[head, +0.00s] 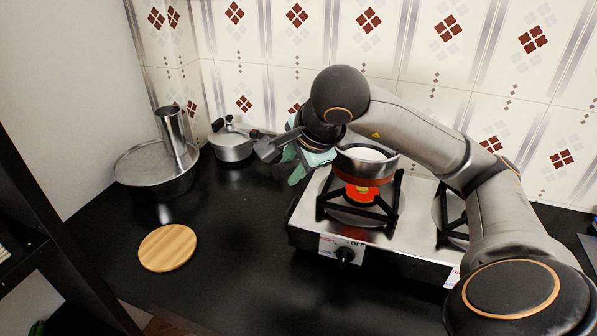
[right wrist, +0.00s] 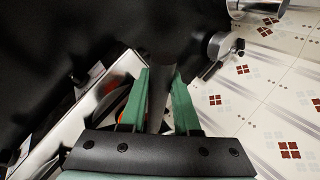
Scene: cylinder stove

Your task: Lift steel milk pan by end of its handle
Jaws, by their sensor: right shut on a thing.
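The steel milk pan (head: 367,172), with white contents, is over the left burner of the stove (head: 415,215), and its lower wall glows orange-red. I cannot tell whether it touches the burner's black grate. My right gripper (head: 298,170) is left of the pan, with green fingers pointing down, partly hidden by my wrist. In the right wrist view the green fingers (right wrist: 160,88) are shut on the dark pan handle (right wrist: 158,110), which lies between them. The pan's body is mostly hidden there. My left gripper is not in view.
A lidded steel pot (head: 231,146) stands left of my gripper near the tiled wall. A wide round pan (head: 135,168) with a steel cylinder (head: 174,132) is at the far left. A round wooden board (head: 168,248) lies in front. The black counter between board and stove is clear.

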